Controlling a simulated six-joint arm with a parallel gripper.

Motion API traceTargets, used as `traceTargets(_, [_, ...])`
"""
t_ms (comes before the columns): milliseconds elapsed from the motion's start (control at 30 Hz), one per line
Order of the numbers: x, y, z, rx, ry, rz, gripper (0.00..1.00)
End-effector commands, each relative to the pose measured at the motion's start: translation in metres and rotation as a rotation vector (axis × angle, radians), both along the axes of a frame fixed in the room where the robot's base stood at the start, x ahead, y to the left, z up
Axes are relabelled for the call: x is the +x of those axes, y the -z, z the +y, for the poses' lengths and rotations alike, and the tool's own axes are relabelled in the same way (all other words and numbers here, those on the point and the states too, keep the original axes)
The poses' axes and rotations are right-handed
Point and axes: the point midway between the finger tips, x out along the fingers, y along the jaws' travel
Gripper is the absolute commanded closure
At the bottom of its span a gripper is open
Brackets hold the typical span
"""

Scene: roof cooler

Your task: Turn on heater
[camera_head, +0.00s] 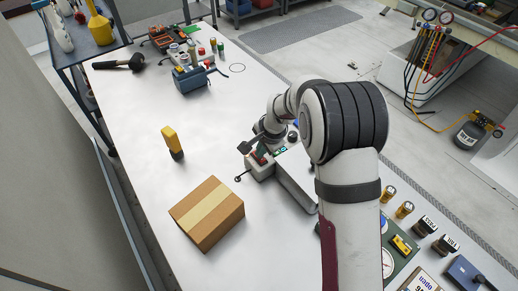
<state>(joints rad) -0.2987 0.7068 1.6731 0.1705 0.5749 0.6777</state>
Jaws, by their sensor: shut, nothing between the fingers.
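A small light grey control box (260,171) stands on the table near the middle of the view. It has red and green parts on top and a thin lever with a dark knob (238,179) at its left side. A long grey unit (298,182) lies beside it, partly hidden behind my arm. I cannot tell for sure which of these is the heater. My gripper (256,150) is shut and empty, right at or just above the top of the control box. Whether it touches is too small to tell.
A cardboard box (207,214) and a yellow-and-black tool (172,143) lie left of the control box. A blue toolbox (193,79), a black mallet (120,62) and cans are at the far end. Gauges and fittings (405,209) lie at lower right.

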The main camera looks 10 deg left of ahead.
Motion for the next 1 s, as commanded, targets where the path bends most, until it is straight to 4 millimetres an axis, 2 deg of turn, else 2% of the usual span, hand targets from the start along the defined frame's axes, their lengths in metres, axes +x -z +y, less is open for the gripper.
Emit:
traceTargets(167, [0.0, -0.001, 0.0, 0.0, 0.0, 0.0, 1.0])
traceTargets(267, [0.0, -0.011, -0.001, 0.0, 0.0, -0.003, 1.0])
traceTargets(700, [-0.011, -0.111, -0.012, 0.001, 0.001, -0.003, 1.0])
traceTargets(833, [-0.013, -0.129, -0.013, 0.0, 0.0, -0.001, 1.0])
traceTargets(1000, [-0.014, -0.139, -0.014, 0.0, 0.0, 0.0, 1.0])
